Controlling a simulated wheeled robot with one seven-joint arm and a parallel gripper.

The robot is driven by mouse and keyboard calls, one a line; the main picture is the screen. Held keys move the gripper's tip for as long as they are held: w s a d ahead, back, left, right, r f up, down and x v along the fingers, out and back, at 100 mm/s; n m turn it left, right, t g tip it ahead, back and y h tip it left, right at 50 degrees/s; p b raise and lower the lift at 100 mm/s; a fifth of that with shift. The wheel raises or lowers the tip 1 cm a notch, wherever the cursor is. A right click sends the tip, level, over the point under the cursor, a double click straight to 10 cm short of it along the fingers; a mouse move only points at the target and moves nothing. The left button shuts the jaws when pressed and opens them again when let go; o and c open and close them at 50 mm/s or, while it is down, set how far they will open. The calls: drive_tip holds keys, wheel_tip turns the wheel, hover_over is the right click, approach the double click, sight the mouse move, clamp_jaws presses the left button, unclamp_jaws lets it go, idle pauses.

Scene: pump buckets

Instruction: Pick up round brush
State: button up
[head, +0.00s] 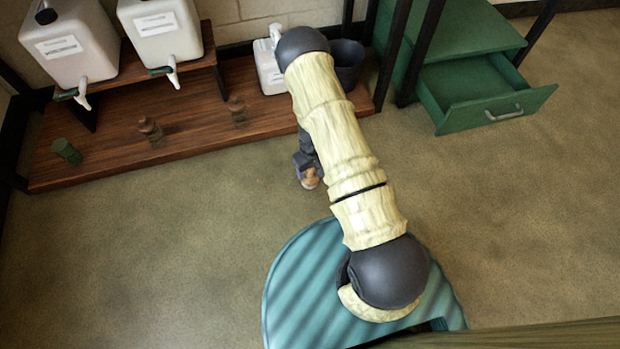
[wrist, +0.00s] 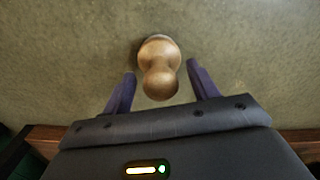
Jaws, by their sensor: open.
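The round brush (wrist: 160,66) shows in the wrist view as a pale wooden knob handle over the floor. Its bristles are mostly hidden under the handle. My gripper (wrist: 161,72) is open, with one purple finger on each side of the handle and a visible gap on both sides. In the head view my gripper (head: 307,184) is low over the floor in front of the wooden shelf, partly hidden by my arm. A small tan part of the brush (head: 311,179) shows at the fingertips.
A low wooden shelf (head: 190,147) at the back left holds two small brown items (head: 150,128) and a green cylinder (head: 66,151). White jugs (head: 165,30) stand above. A dark bucket (head: 347,80) and an open green drawer (head: 490,105) are right. Floor between is clear.

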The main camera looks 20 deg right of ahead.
idle(0.4)
drive_tip(key=c, duration=1.1)
drive_tip(key=shift+r, duration=0.1)
drive_tip(key=shift+c, duration=0.2)
wheel_tip(320, 180, up, 10)
drive_tip(key=p, duration=0.6)
wheel_tip(320, 180, up, 32)
drive_tip(key=w+m+p, duration=0.2)
drive_tip(key=m+p, duration=0.1)
drive_tip(key=p, duration=1.1)
drive_tip(key=shift+w+r+m+p, duration=0.15)
drive_tip(key=shift+r+m+p, duration=0.1)
drive_tip(key=shift+m+p, duration=0.05)
